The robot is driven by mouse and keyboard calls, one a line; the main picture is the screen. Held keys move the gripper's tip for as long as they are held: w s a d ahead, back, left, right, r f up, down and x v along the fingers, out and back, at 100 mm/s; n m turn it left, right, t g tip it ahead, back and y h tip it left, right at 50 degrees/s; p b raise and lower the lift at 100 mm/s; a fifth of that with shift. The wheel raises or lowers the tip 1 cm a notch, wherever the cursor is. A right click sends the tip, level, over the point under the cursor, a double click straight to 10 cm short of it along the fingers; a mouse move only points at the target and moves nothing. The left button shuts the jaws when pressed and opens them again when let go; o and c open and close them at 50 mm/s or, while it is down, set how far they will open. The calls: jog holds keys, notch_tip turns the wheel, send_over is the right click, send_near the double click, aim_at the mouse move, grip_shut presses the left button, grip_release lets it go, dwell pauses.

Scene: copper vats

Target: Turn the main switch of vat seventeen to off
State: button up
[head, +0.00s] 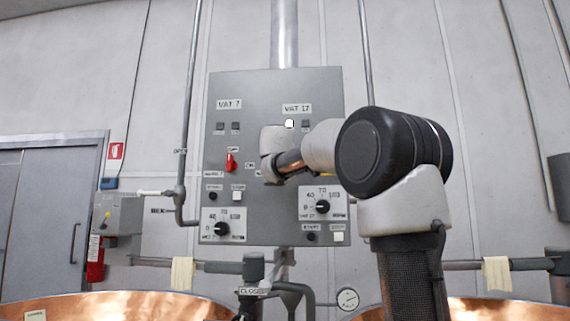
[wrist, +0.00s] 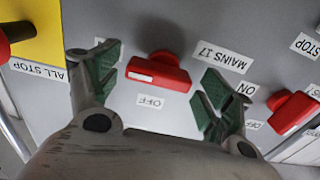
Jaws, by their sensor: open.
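The main switch of vat seventeen (wrist: 160,72) is a red bar-shaped knob on the grey panel, in the middle of the wrist view. Its bar lies nearly crosswise in that picture, with a white mark at its left part. A "MAINS 17" label (wrist: 222,57), an "ON" label (wrist: 246,88) and an "OFF" label (wrist: 151,100) sit around it. My gripper (wrist: 159,82) is open, with one green-padded finger on each side of the knob. I see no contact; the depth gap is hard to tell. In the head view my arm hides this switch.
Another red switch (wrist: 293,112) is at the right of the wrist view; vat seven's red switch also shows in the head view (head: 231,162). A yellow plate (wrist: 38,40) with a dark red button is at the left. Copper vats (head: 110,306) stand below the panel (head: 260,90).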

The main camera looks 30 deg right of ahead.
jog(key=shift+w+d, duration=0.35)
jog(key=c, duration=1)
